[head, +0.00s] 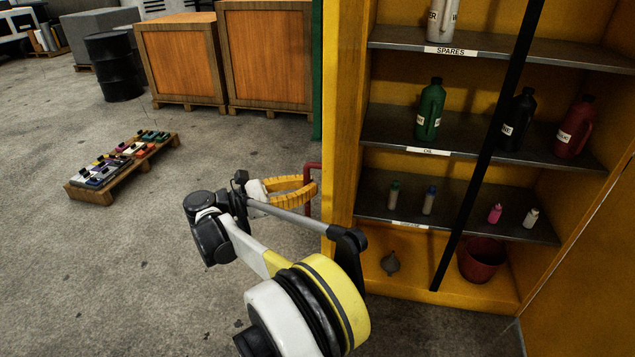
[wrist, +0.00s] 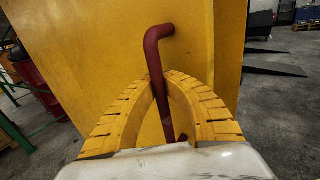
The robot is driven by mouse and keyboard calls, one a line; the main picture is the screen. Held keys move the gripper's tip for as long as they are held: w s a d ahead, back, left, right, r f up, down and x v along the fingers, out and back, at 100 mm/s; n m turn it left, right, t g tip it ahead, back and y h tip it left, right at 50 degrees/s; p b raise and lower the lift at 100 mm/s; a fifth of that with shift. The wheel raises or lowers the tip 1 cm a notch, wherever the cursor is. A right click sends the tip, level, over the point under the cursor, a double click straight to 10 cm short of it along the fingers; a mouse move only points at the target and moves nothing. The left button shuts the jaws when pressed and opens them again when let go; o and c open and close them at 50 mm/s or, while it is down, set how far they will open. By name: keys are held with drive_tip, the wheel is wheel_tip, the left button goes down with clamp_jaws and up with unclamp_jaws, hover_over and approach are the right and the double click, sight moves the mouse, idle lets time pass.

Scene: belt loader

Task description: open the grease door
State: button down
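A yellow cabinet (head: 480,297) stands open to the right in the head view, with its shelves showing. A yellow panel (head: 343,110) runs along its left side and also fills much of the wrist view (wrist: 100,60). A bent red handle (wrist: 153,50) sticks out from this panel; part of it shows in the head view (head: 313,166). My gripper (wrist: 168,76) has its yellow curved fingers around the handle's bar, tips drawn together at it. In the head view my gripper (head: 313,186) is at the panel's left side. The exact finger contact is hard to see.
Shelves hold a green bottle (head: 430,110), a red jug (head: 574,130) and small tubes. A red bucket (head: 482,262) stands at the cabinet bottom. A low pallet (head: 90,193) with small items, a black drum (head: 113,67) and wooden crates (head: 182,60) stand left. Floor between is clear.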

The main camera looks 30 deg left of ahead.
drive_tip(key=shift+s+a+f, duration=0.15)
drive_tip(key=shift+s+f, duration=0.05)
drive_tip(key=shift+s, duration=0.05)
drive_tip(key=c, duration=1.4)
unclamp_jaws()
drive_tip(key=shift+s+r, duration=0.1)
drive_tip(key=shift+s, duration=0.1)
drive_tip(key=v, duration=1.2)
drive_tip(key=shift+w+a, duration=0.1)
drive_tip(key=shift+w, duration=0.05)
